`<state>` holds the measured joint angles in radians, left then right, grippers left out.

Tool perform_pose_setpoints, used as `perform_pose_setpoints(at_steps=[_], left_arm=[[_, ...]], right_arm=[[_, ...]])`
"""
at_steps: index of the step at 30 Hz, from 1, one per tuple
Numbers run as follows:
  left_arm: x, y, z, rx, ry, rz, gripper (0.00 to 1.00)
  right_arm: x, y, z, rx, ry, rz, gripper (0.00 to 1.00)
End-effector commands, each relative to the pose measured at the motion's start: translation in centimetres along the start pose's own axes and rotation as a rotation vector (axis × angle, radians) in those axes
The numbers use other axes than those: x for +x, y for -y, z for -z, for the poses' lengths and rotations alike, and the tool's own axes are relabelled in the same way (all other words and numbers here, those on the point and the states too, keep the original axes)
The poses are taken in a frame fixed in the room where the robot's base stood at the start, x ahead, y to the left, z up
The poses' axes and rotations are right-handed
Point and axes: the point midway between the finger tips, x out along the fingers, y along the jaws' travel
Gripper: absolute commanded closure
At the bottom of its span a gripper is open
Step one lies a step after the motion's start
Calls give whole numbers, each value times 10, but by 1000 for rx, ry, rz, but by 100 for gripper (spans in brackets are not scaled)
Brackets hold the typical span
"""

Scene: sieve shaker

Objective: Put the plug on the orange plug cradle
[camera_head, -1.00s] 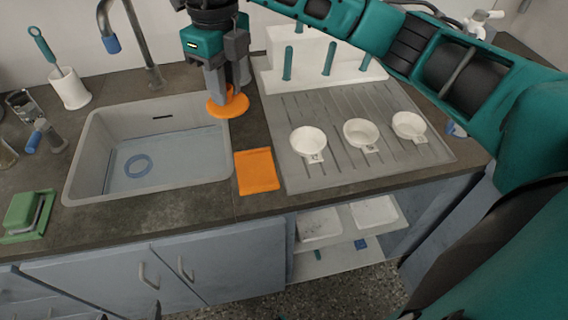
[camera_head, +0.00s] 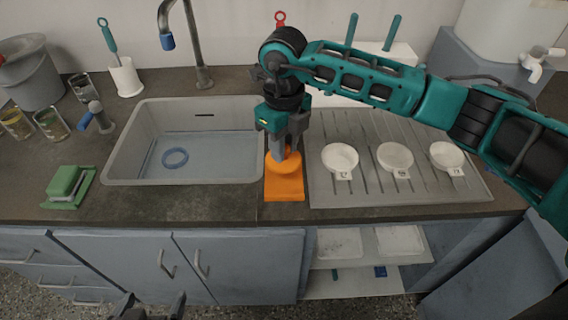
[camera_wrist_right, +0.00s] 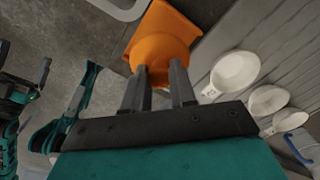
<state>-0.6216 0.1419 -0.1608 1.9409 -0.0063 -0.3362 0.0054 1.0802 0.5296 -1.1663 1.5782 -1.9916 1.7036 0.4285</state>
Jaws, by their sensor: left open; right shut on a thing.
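The orange plug (camera_head: 284,164) is a round disc held in my right gripper (camera_head: 283,152). It is over the orange plug cradle (camera_head: 285,190), a flat square piece on the counter between sink and drainer. The plug overlaps the cradle's back part; I cannot tell whether they touch. In the right wrist view, the plug (camera_wrist_right: 160,52) lies between my fingertips with the cradle (camera_wrist_right: 160,18) behind it. The fingers hide the plug's grip. My left gripper (camera_head: 150,308) is open and empty, low at the bottom edge of the head view, away from the counter.
The sink (camera_head: 195,172) with a blue ring (camera_head: 174,158) is left of the cradle. The ribbed drainer (camera_head: 370,192) with three white bowls is right. The counter's front edge is close.

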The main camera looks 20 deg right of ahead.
Motion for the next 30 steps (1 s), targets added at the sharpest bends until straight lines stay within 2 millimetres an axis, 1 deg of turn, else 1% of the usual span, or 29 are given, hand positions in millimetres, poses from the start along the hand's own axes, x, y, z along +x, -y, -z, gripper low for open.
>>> perform_pose_setpoints(at_steps=[1,3,8,15,23,27,28,30], left_arm=[[1,0,1,1,-2,0,0],[1,0,1,1,-3,0,0],[1,0,1,1,-3,0,0],[2,0,-1,1,-1,-1,0],[0,-2,-4,0,5,-3,0],[2,-2,-9,-1,7,-4,0],[1,-2,-8,-1,7,-4,0],[1,-2,-8,-1,8,-4,0]], right_arm=[[8,0,0,0,-1,-1,100],[14,0,0,0,0,0,100],[24,-1,0,0,0,-1,100],[58,0,0,1,0,-1,100],[60,0,0,0,2,0,100],[64,0,0,0,1,0,100],[63,0,0,0,1,0,71],[62,0,0,0,1,0,65]])
